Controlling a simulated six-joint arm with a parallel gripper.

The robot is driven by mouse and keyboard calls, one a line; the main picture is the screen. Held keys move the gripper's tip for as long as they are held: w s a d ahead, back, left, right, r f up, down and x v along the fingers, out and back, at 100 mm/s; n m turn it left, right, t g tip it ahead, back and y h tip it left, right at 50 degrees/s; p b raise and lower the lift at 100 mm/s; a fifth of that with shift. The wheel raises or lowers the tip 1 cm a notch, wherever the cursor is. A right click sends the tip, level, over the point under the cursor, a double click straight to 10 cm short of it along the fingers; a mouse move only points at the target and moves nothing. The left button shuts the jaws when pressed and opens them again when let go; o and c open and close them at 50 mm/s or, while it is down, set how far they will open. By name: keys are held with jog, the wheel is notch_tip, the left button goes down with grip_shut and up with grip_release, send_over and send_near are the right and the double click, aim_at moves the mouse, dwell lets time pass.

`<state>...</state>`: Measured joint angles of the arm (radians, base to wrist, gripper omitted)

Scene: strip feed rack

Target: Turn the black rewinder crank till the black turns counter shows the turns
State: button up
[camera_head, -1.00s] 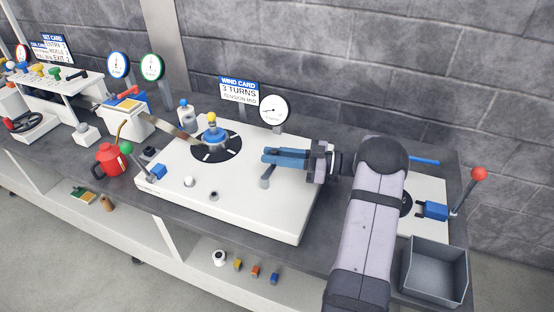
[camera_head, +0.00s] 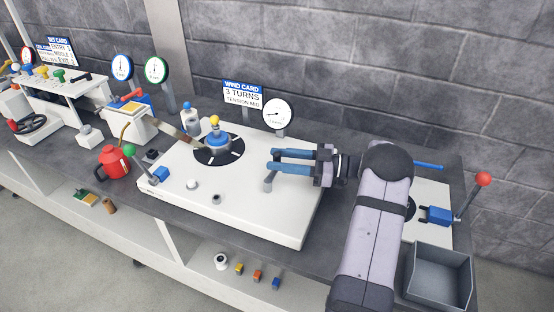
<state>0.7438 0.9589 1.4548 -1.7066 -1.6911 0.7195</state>
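The black-rimmed round dial (camera_head: 277,113), which looks like the turns counter, stands at the back of the white bench plate (camera_head: 240,205); its needle points left, and its small print is unreadable. A black disc (camera_head: 232,159) with pale marks, a blue hub and a yellow knob (camera_head: 214,119) is set in the plate. A short grey peg (camera_head: 268,184) stands right of it. I cannot tell for sure which part is the black crank.
The wind card (camera_head: 242,94) reads 3 TURNS, TENSION MID. A red can (camera_head: 113,162) and a green-knobbed lever (camera_head: 131,151) are at the left. A grey bin (camera_head: 438,280) and a red-knobbed lever (camera_head: 483,180) are at the right. The plate's front is mostly clear.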

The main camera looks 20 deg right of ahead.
jog(key=shift+b+v, duration=0.7)
jog(key=shift+v, duration=2.45)
jog(key=shift+c, duration=0.2)
jog(key=shift+r, duration=0.1)
jog(key=c, duration=0.5)
jog(key=shift+d+r+p, duration=0.2)
jog(key=shift+d+p, duration=0.05)
jog(key=shift+p, duration=0.05)
grip_shut()
jog(key=s+d+r+m+t+h+p, duration=0.3)
jog(key=s+d+r+m+t+p, duration=0.3)
jog(key=s+d+p, duration=0.4)
jog(key=s+a+f+m+h, duration=0.1)
jog(key=a+f+m+h, duration=0.1)
jog(key=m, duration=0.7)
jog(key=s+a+f+m+h+p, duration=0.1)
jog(key=a+f+m, duration=0.3)
jog(key=m, duration=0.5)
jog(key=shift+s+a+f+h, duration=0.25)
jog(key=shift+a+h, duration=0.15)
jog(key=shift+a, duration=0.55)
